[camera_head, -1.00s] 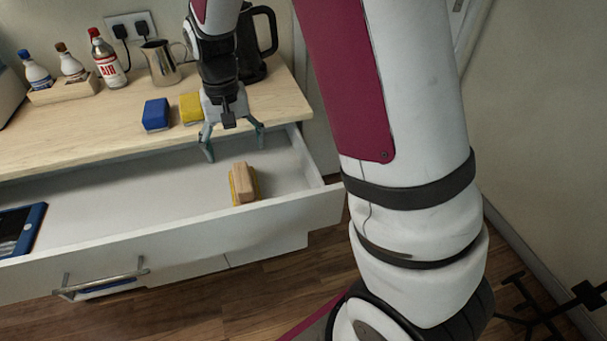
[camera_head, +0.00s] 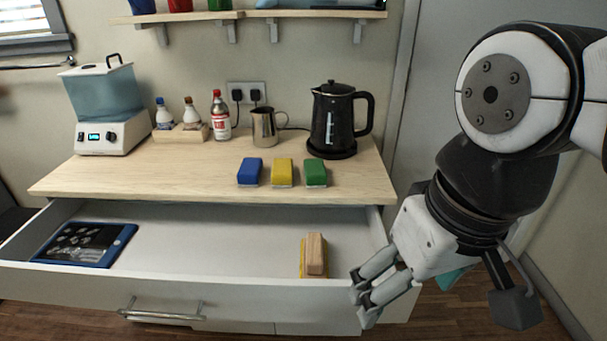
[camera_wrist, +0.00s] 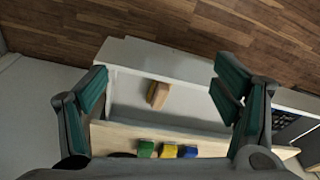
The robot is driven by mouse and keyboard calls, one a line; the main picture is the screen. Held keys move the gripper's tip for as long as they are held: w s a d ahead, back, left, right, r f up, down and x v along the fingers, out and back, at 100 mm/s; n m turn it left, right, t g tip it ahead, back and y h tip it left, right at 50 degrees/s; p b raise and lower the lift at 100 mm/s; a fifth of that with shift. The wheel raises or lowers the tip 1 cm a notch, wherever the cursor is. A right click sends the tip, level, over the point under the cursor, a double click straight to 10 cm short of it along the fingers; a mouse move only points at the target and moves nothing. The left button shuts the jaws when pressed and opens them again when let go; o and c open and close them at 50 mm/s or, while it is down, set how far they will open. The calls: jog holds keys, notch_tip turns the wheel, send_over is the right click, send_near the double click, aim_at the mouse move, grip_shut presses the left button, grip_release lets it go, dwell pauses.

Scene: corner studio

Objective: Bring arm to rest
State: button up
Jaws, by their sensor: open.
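My gripper (camera_head: 364,296) is at the right of the head view, in front of the right end of the open drawer (camera_head: 180,278). In the wrist view my gripper (camera_wrist: 165,95) has its fingers wide apart with nothing between them close up. A wooden-backed brush with a yellow base (camera_head: 315,255) lies in the right part of the drawer, apart from my gripper. It also shows in the wrist view, farther off between the fingers. My arm is folded at the right edge of the head view.
Blue (camera_head: 250,172), yellow (camera_head: 283,172) and green (camera_head: 315,172) blocks stand on the counter (camera_head: 150,178). Behind them are a black kettle (camera_head: 332,122), a metal jug (camera_head: 264,128) and bottles. A blue tray (camera_head: 112,252) lies in the drawer's left. A wall shelf (camera_head: 245,16) is above.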

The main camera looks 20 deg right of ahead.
jog(key=shift+s+f, duration=0.15)
jog(key=shift+s, duration=0.5)
notch_tip(320, 180, up, 11)
jog(key=t+p, duration=0.2)
jog(key=p, duration=0.7)
jog(key=shift+d+p, duration=0.15)
jog(key=shift+p, duration=0.2)
jog(key=shift+w, duration=0.1)
